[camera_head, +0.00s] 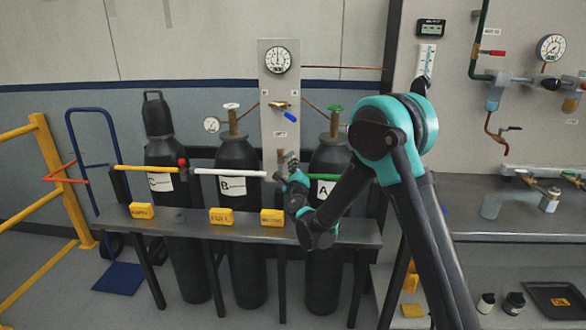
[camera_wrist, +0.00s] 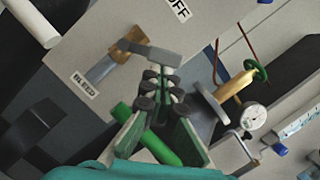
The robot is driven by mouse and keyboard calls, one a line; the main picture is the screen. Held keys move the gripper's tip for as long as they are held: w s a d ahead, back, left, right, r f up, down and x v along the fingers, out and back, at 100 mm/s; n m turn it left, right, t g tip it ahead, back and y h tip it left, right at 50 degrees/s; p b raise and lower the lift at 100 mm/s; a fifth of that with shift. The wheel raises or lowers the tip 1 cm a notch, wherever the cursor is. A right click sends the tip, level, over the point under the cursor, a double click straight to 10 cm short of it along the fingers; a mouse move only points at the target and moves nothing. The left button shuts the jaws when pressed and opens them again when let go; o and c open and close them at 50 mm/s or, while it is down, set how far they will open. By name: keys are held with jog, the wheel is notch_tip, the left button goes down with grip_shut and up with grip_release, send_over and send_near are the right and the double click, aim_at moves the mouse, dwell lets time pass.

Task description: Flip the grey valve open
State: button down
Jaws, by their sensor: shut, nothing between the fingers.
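The grey valve shows in the wrist view as a flat grey lever (camera_wrist: 153,52) on a brass body (camera_wrist: 128,44), with a grey stub (camera_wrist: 101,71) beside a BLEED label (camera_wrist: 85,84). The lever points across the panel, away from the line of the stub. My gripper (camera_wrist: 160,78) is shut and empty, its tips just below the lever in the picture. I cannot tell whether they touch it. In the head view my gripper (camera_head: 291,164) is at the lower part of the grey gauge panel (camera_head: 266,100) and mostly hides the valve there.
A blue-handled valve (camera_head: 290,117) sits higher on the panel. A green bar (camera_head: 335,177) runs close by my gripper, also below the fingers in the wrist view (camera_wrist: 158,149). Black cylinders (camera_head: 238,245) stand behind the grey rail (camera_head: 185,225). A workbench (camera_head: 520,220) is at the right.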

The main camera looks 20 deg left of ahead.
jog(key=n, duration=0.1)
jog(key=r+n+g, duration=0.1)
jog(key=n, duration=0.1)
jog(key=r+n, duration=0.1)
jog(key=n, duration=0.1)
jog(key=shift+s+a+r+y, duration=0.15)
jog(key=shift+a+y, duration=0.15)
jog(key=shift+a, duration=0.1)
jog(key=shift+s+a+r, duration=0.2)
jog(key=shift+a+r, duration=0.75)
jog(key=shift+a, duration=0.15)
jog(key=shift+s, duration=0.1)
